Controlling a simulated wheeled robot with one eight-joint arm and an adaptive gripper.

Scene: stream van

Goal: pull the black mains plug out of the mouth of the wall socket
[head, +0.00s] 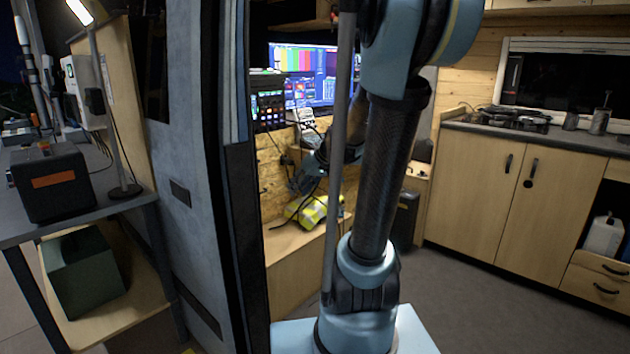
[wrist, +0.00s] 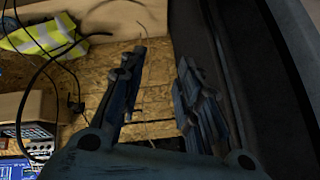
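My gripper (wrist: 162,62) is open, its two fingers apart with only bare chipboard wall showing between the tips. In the head view my gripper (head: 306,178) is small and partly behind my arm, in front of the chipboard wall. A small black plug-like piece (wrist: 76,104) with a black cable sits against the chipboard in the wrist view, left of the fingers and apart from them. I cannot make out a socket mouth around it. In the head view, that part of the wall is too small and dark to tell plug from socket.
A yellow hi-vis vest (head: 307,211) lies on the wooden bench (head: 285,240) below my gripper, with black cables by it. Screens (head: 305,62) and equipment stand above. The van's door edge (head: 240,200) is close on the left. Floor (head: 480,290) is clear on the right.

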